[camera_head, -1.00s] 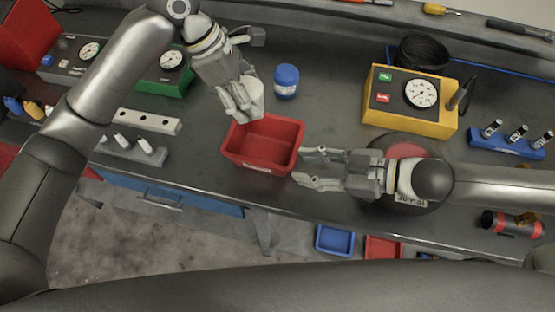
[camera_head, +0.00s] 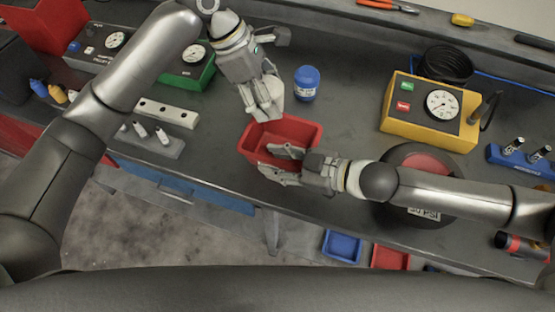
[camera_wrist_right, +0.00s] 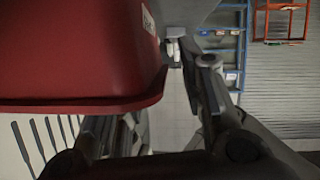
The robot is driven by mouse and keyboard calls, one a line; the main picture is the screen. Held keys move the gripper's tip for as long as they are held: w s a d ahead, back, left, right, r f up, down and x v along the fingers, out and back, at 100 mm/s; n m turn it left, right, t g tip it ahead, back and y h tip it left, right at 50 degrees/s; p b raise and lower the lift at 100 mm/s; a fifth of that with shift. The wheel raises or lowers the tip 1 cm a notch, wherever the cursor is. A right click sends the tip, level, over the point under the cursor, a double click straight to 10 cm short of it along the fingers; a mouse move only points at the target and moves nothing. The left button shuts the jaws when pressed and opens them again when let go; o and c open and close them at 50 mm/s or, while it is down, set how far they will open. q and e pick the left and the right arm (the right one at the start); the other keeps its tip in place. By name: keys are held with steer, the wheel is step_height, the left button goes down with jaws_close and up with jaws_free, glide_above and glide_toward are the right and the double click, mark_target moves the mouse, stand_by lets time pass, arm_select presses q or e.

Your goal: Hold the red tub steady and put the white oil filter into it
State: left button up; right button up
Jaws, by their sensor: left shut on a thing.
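The red tub (camera_head: 300,131) stands on the dark bench in the head view, and its side fills the upper left of the right wrist view (camera_wrist_right: 75,50). My left gripper (camera_head: 265,108) is shut on the white oil filter (camera_head: 273,90), mostly hidden by the fingers, at the tub's back left edge. My right gripper (camera_head: 282,164) is open at the tub's front right, one finger over the tub and the other in front of it. In the right wrist view, a gap shows between the tub and the right-hand finger.
A blue jar (camera_head: 307,82) stands just behind the tub. A yellow gauge box (camera_head: 425,112) and a round dark base with a red top (camera_head: 425,163) are to the right. The bench's front edge is close before the tub.

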jaws_close()
arm_select(q)
steer(key=shift+d+f, duration=0.1)
stand_by(0.4)
step_height(320, 180, down, 10)
stand_by(0.5)
steer(key=shift+f, duration=0.3)
steer(key=shift+f, duration=0.3)
steer(key=o, duration=0.9)
